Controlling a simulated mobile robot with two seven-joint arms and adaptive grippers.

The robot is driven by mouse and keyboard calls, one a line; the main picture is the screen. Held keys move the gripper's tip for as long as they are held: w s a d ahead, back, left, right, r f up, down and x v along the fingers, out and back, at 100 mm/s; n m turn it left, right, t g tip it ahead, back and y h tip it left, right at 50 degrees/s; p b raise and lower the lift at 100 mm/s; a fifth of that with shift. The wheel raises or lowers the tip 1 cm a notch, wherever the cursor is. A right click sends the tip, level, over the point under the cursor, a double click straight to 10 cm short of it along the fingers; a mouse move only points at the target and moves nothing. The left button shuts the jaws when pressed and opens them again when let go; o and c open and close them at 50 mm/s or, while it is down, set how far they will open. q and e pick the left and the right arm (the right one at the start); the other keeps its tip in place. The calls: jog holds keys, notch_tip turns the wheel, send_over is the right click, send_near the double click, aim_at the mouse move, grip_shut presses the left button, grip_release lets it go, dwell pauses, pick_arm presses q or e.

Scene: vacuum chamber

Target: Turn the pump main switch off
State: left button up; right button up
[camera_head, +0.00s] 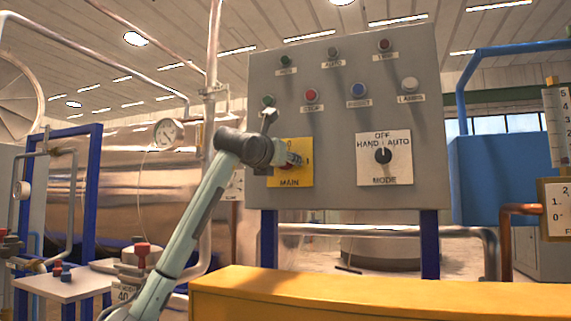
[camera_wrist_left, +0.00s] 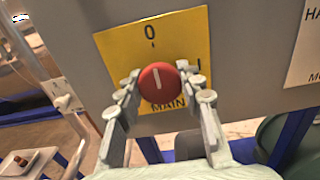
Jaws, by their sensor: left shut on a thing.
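The pump main switch is a red round knob (camera_wrist_left: 158,83) with a white line, on a yellow plate (camera_wrist_left: 185,40) marked 0 at the top, I at the right and MAIN below. The white line stands nearly upright, toward the 0. My left gripper (camera_wrist_left: 162,88) is shut on the knob, with one finger on each side of it. In the head view my left gripper (camera_head: 288,160) reaches the yellow MAIN plate (camera_head: 297,178) and hides most of the knob. My right gripper is not in view.
The grey panel (camera_head: 340,125) also carries a black MODE knob (camera_head: 383,155) to the right, and several small buttons above, including a red one (camera_head: 311,95) and a blue one (camera_head: 358,89). A yellow block (camera_head: 380,295) lies in front, below the panel. Pipes and tanks stand at left.

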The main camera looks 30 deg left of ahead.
pick_arm(q)
jog(key=shift+f, duration=0.1)
dwell(0.4)
jog(key=o, duration=1.2)
jog(key=v, duration=1.2)
jog(key=shift+s, duration=0.1)
